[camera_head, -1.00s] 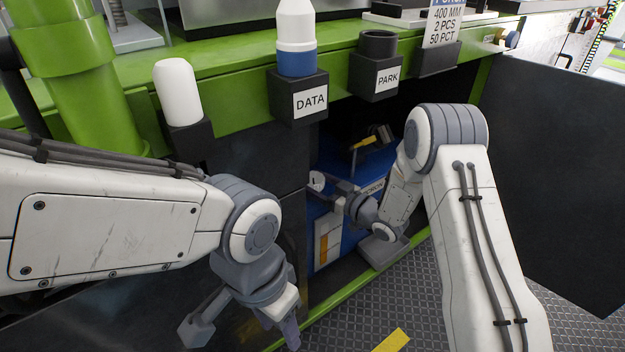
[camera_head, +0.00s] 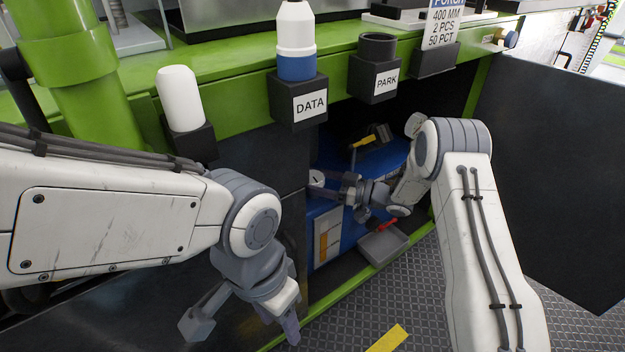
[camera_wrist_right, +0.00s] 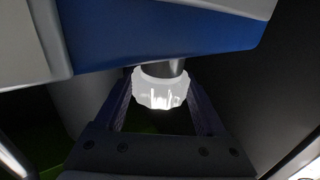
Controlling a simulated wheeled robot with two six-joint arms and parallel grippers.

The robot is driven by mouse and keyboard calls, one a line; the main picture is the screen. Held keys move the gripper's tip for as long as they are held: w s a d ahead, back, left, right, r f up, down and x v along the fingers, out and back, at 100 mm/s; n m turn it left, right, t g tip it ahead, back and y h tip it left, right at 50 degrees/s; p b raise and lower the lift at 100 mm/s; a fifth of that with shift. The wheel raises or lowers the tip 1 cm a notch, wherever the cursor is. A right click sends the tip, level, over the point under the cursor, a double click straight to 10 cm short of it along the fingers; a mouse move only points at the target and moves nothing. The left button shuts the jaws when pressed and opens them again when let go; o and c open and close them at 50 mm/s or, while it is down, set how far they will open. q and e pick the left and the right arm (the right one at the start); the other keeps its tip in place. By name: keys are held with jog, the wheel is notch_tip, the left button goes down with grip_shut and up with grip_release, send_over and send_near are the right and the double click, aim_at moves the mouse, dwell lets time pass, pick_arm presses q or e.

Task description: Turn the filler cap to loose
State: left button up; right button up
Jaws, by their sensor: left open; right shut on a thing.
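The filler cap (camera_wrist_right: 160,90) is a white, ribbed round cap on a short dark neck below a blue body in the right wrist view. My right gripper (camera_wrist_right: 160,98) has one finger on each side of it and is shut on it. In the head view my right gripper (camera_head: 332,184) reaches into the open cabinet, at a white round piece (camera_head: 317,178) beside the blue unit (camera_head: 328,240). That piece is probably the cap, but its details are too small to tell. My left gripper (camera_head: 244,322) is open and empty, in front of the dark cabinet panel.
A grey tray (camera_head: 384,246) lies low at the cabinet opening, with a red piece (camera_head: 387,224) above it. The green bench edge holds the DATA holder (camera_head: 298,98) and PARK holder (camera_head: 376,80). An open dark door (camera_head: 550,170) stands at the right.

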jog(key=o, duration=1.3)
jog(key=shift+d, duration=0.1)
jog(key=p+v, duration=0.3)
jog(key=v, duration=0.7)
jog(key=shift+s+d, duration=0.15)
